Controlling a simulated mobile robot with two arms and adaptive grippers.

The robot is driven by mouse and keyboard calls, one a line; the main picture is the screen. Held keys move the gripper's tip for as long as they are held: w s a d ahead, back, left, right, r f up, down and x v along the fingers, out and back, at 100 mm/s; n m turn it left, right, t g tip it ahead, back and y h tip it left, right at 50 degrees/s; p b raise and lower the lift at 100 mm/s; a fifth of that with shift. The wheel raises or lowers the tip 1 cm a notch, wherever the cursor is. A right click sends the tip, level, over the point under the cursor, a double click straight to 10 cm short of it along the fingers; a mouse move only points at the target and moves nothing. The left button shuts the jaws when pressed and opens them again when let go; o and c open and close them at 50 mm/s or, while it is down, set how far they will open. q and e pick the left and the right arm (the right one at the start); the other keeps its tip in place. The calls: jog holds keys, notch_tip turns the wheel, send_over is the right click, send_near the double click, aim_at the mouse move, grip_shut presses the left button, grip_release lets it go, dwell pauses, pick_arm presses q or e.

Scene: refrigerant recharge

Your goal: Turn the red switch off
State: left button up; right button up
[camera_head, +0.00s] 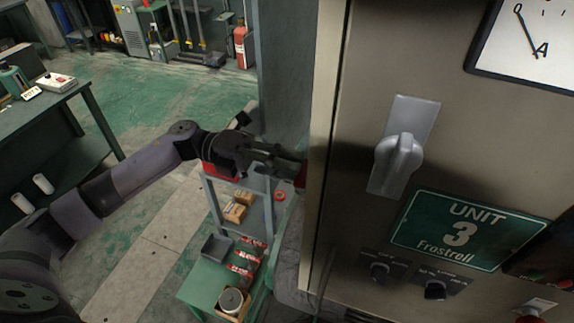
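A small red part (301,176), which looks like the red switch, shows at the cabinet's left side edge. Most of it is hidden by the gripper and the edge. My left gripper (288,163) reaches in from the left, its fingertips right beside the red part. I cannot tell whether they touch it, or how far apart the fingers are. My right gripper is out of view.
A grey rotary handle (400,155), small black knobs (437,290) and a dial gauge (535,40) are on the cabinet front. A cart (205,279) with boxes stands below my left gripper. A workbench (62,103) is at left; green floor (150,85) is open between.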

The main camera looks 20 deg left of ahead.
pick_arm(q)
jog(key=shift+a+f, duration=0.1)
jog(key=a+b, duration=0.4)
jog(key=a, duration=0.5)
jog(key=shift+b, duration=0.35)
jog(key=shift+w+d, duration=0.15)
jog(key=shift+d, duration=0.05)
